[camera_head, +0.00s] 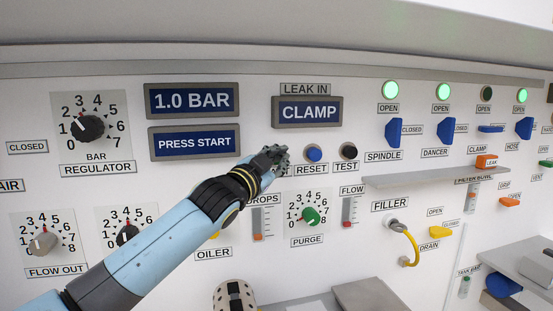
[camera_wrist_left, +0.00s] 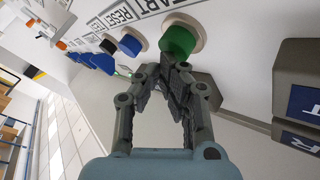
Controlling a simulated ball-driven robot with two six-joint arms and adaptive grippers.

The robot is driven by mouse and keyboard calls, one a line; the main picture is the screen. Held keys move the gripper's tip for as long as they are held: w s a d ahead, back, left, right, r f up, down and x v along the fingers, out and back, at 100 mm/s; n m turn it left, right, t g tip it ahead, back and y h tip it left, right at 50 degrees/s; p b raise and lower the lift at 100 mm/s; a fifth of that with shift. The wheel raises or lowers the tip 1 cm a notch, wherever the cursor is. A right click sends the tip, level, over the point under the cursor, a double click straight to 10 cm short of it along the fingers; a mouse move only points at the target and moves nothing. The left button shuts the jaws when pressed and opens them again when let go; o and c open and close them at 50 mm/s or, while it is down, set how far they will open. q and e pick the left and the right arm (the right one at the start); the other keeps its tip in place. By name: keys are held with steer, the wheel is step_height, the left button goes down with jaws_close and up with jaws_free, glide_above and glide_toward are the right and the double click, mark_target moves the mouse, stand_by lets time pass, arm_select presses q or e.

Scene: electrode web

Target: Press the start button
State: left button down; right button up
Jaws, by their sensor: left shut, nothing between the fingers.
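The start button is a green round button (camera_wrist_left: 179,41) in a pale collar, beside a partly cut-off START label (camera_wrist_left: 126,7) in the left wrist view. In the head view my left gripper (camera_head: 274,157) hides it. My left gripper, also in the left wrist view (camera_wrist_left: 171,66), is shut and empty. Its fingertips are right at the green button and overlap its edge in the picture. I cannot tell whether they touch it. My right gripper is not in view.
A blue RESET button (camera_head: 314,153) and a black TEST button (camera_head: 348,151) sit just right of my left gripper. A PRESS START display (camera_head: 195,142) is to the left, and a CLAMP display (camera_head: 307,112) is above. A shelf (camera_head: 435,177) juts out at right.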

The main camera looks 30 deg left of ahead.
arm_select(q)
steer(key=shift+w+a, duration=0.4)
steer(key=shift+a, duration=0.05)
stand_by(0.7)
steer(key=shift+s+d, duration=0.8)
steer(key=shift+d, duration=0.15)
steer(key=s+d, duration=0.1)
steer(key=d, duration=0.1)
steer(key=s+d+p, duration=0.1)
steer(key=s, duration=0.1)
steer(key=shift+s+d, duration=0.2)
steer(key=shift+d, duration=0.15)
stand_by(0.7)
